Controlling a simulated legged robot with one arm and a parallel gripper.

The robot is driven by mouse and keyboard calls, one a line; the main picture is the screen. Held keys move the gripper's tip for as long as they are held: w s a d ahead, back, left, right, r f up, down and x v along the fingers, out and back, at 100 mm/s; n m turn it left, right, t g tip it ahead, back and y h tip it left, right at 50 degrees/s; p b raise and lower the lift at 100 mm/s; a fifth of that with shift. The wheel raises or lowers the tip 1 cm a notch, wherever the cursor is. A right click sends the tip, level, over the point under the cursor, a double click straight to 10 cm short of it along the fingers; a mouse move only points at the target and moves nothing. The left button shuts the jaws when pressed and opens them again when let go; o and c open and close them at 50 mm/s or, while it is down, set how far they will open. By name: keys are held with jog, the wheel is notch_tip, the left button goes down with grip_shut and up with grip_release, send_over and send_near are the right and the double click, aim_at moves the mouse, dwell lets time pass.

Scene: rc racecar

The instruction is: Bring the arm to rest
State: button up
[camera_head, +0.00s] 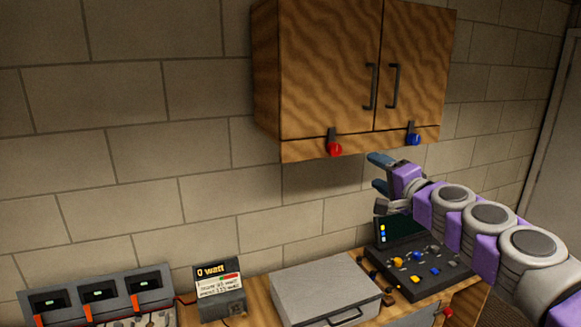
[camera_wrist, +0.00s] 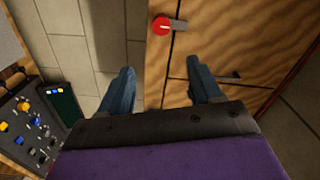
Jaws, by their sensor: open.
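My gripper (camera_head: 379,173) is at the end of my purple and grey arm, which reaches in from the right in the head view. Its blue fingers are apart and nothing shows between them. In the wrist view my gripper (camera_wrist: 160,88) also shows open, with the wall and the wooden cabinet (camera_wrist: 235,40) beyond it. The wall cabinet (camera_head: 318,70) hangs above my gripper in the head view, with both doors closed.
A red knob (camera_head: 335,149) and a blue knob (camera_head: 414,139) sit under the cabinet doors. Below my arm stands a control panel (camera_head: 425,278) with coloured buttons. A grey case (camera_head: 325,285), a "0 watt" display (camera_head: 219,285) and a meter unit (camera_head: 98,293) stand to the left.

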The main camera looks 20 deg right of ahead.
jog(key=shift+a, duration=0.1)
jog(key=s+a+f+n+g+y+b, duration=0.1)
jog(key=a+f+n+g+y, duration=0.2)
jog(key=a, duration=0.7)
jog(key=s+a+f+n+g+y+b, duration=0.1)
jog(key=s+a+f+n+g+y, duration=0.3)
jog(key=a, duration=0.6)
jog(key=s+a+f+n+g+h+b, duration=0.1)
jog(key=s+a+f+n+g, duration=0.15)
jog(key=a+f, duration=0.3)
jog(key=s+a+f+n+g+b, duration=0.1)
jog(key=s+a+f+n, duration=0.25)
jog(key=a, duration=0.25)
jog(key=s+a+f+n+g+h+b, duration=0.1)
jog(key=s+f+g+h+b, duration=0.3)
jog(key=s+f, duration=0.8)
jog(key=s+d+f+g+h, duration=0.1)
jog(key=s+d+f+g, duration=0.1)
jog(key=s+f, duration=0.2)
jog(key=s+d+f+g+h, duration=0.1)
jog(key=s+d+f+g, duration=0.2)
jog(key=s, duration=0.6)
jog(key=shift+s+d+f+h, duration=0.15)
jog(key=shift+d+f+h, duration=0.15)
jog(key=shift+f, duration=0.35)
